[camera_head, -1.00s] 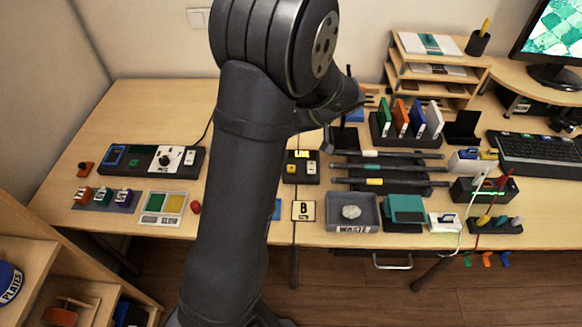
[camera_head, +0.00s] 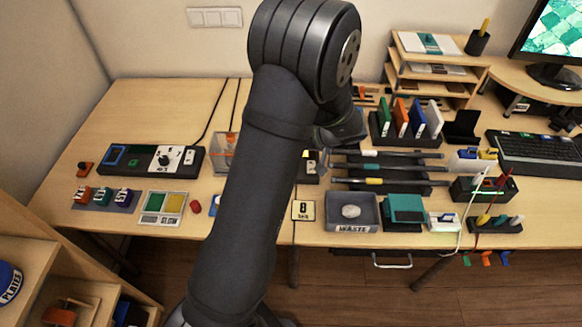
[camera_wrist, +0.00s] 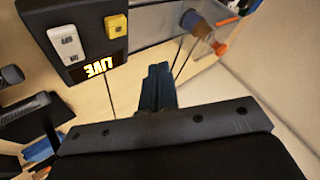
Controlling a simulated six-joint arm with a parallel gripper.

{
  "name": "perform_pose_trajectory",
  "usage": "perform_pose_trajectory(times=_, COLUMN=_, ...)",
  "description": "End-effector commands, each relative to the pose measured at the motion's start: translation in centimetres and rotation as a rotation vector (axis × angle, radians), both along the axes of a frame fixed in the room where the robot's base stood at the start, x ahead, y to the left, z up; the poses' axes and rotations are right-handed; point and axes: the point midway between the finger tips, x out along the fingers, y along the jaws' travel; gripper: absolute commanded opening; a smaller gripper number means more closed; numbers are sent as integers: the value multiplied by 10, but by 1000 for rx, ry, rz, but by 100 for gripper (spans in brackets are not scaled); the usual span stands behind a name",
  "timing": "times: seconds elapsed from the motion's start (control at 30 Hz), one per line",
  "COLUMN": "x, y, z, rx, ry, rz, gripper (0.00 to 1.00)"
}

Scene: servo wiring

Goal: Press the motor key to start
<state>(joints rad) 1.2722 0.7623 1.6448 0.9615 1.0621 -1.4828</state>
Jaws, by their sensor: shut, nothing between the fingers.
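A dark control box (camera_wrist: 85,40) shows in the wrist view at upper left, with a lit yellow LIVE display (camera_wrist: 101,67), a white key (camera_wrist: 66,40) and a yellow key (camera_wrist: 116,27). I cannot read a motor label on either key. My gripper (camera_wrist: 158,72) is shut and empty, pointing at the bare table just beside the box's display edge, apart from both keys. In the head view my arm covers most of the box; only its right part (camera_head: 313,178) shows. The gripper's fingertips are hidden there.
A clear case (camera_head: 222,150) with orange inside stands left of my arm. A dial panel (camera_head: 150,160) is further left. Black racks with rods (camera_head: 390,170) lie to the right, and a grey waste tray (camera_head: 352,225) is in front.

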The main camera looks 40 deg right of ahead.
Motion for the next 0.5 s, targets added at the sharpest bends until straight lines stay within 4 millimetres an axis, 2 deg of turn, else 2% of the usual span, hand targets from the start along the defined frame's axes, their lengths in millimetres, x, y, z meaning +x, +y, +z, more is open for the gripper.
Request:
perform_pose_trajectory(times=0.2, x=0, y=0, z=-33, rx=3, ry=2, rz=-1, gripper=0)
perform_pose_trajectory(times=0.5, x=0, y=0, z=-56, rx=0, ry=1, rz=1, gripper=0)
